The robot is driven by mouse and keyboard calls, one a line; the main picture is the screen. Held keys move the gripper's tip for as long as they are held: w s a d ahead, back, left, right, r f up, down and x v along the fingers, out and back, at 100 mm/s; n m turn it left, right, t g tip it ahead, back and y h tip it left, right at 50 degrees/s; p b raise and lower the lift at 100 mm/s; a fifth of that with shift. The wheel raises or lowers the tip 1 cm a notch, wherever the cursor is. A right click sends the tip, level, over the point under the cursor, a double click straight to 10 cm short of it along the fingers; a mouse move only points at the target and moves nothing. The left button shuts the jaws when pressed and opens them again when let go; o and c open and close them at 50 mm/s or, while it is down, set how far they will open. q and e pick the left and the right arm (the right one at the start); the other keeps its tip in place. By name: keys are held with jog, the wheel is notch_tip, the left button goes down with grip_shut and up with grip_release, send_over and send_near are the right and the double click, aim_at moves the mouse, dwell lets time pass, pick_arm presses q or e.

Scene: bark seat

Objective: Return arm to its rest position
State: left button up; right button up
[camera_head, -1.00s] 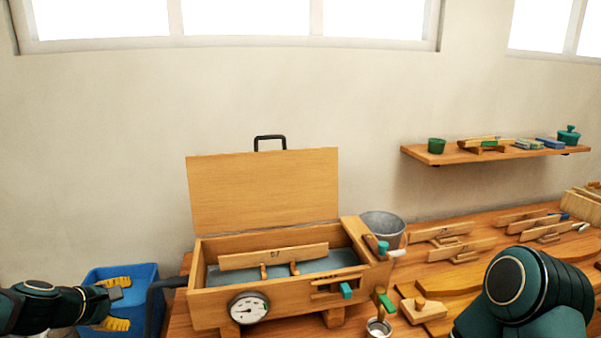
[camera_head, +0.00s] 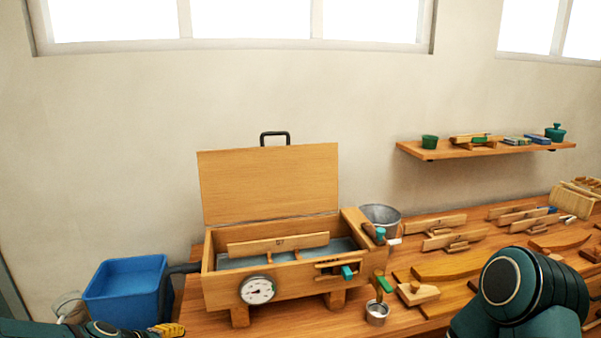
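My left arm comes in at the bottom left corner. Only one yellow finger pad of my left gripper (camera_head: 168,329) shows, cut off by the bottom edge, below the blue bin; I cannot tell how far its fingers are apart. My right arm shows as a large dark green link at the bottom right, over the bench; its gripper is out of the frame. The wooden box (camera_head: 223,290) stands on the bench with its lid (camera_head: 268,185) raised. A wooden piece (camera_head: 278,244) with short pegs lies across its open top. A round dial (camera_head: 257,290) is on its front.
A blue bin (camera_head: 125,292) stands left of the box. A metal bucket (camera_head: 381,224) stands behind the box's right end. A small metal cup (camera_head: 376,315) and wooden pieces (camera_head: 445,241) cover the bench (camera_head: 345,316) to the right. A shelf (camera_head: 487,152) with small items is on the wall.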

pick_arm(q)
jog(key=s+d+f+m+g, duration=0.5)
jog(key=s+d+f+m, duration=0.7)
jog(key=s+d+f, duration=0.4)
jog(key=d+f, duration=0.1)
jog(key=d, duration=0.2)
jog(key=shift+m, duration=0.4)
